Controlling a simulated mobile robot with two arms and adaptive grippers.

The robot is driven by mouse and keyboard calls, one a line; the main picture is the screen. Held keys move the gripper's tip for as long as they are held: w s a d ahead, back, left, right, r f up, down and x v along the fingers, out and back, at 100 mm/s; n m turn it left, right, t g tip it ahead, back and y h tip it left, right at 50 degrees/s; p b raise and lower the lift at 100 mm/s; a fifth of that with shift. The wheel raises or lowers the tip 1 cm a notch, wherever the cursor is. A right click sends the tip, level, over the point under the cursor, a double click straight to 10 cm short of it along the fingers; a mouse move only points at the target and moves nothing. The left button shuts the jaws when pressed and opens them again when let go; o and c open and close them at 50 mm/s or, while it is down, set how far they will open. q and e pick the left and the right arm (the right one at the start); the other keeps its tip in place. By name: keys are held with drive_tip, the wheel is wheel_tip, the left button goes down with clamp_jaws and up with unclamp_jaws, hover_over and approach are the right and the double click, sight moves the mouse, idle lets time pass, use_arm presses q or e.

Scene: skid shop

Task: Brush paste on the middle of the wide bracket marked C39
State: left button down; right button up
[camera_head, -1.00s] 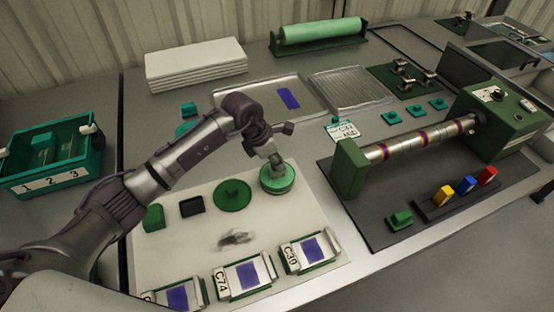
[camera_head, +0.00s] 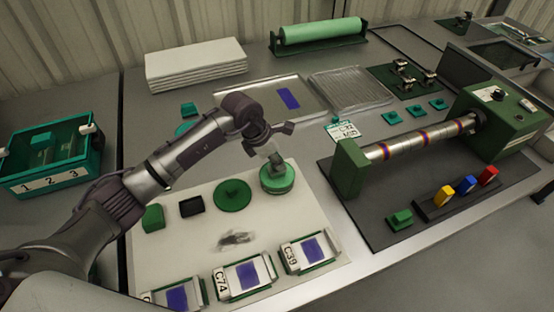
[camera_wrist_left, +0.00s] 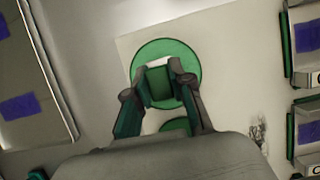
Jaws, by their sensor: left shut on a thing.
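The wide bracket marked C39 (camera_head: 291,261) lies at the front right of the pale mat, with a purple patch (camera_head: 312,249) across its middle. My left gripper (camera_head: 274,160) is over the round green pot (camera_head: 277,182) at the mat's right side. In the left wrist view the gripper (camera_wrist_left: 158,85) is shut on a small green block-like piece (camera_wrist_left: 159,84), which looks like the brush's handle. A green disc (camera_wrist_left: 188,55) shows below it. The brush's bristles are hidden. My right gripper is not in view.
Bracket C74 (camera_head: 222,285) and a partly cut-off third bracket (camera_head: 198,292) lie left of C39. A green lid-like disc (camera_head: 232,195), a black block (camera_head: 191,206) and a green block (camera_head: 153,217) sit on the mat. A roller machine (camera_head: 348,168) stands to the right.

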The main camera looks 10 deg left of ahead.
use_arm(q)
drive_tip(key=shift+r+p, duration=2.1)
drive_tip(key=shift+r, duration=1.35)
drive_tip(key=shift+s+r+m+g, duration=0.3)
drive_tip(key=shift+s+m, duration=0.1)
drive_tip(key=shift+m, duration=0.2)
drive_tip(key=s+a+r+m+g+y, duration=0.2)
drive_tip(key=s+a+r+m+g, duration=0.1)
drive_tip(key=s+m, duration=0.7)
drive_tip(key=s+a+r+m+g+y, duration=0.1)
drive_tip(key=s+a+r+m+g, duration=0.2)
drive_tip(key=s+m, duration=0.7)
drive_tip(key=a+m, duration=0.1)
drive_tip(key=m, duration=0.2)
drive_tip(key=shift+m+g+y, duration=0.3)
drive_tip(key=shift+y, duration=0.1)
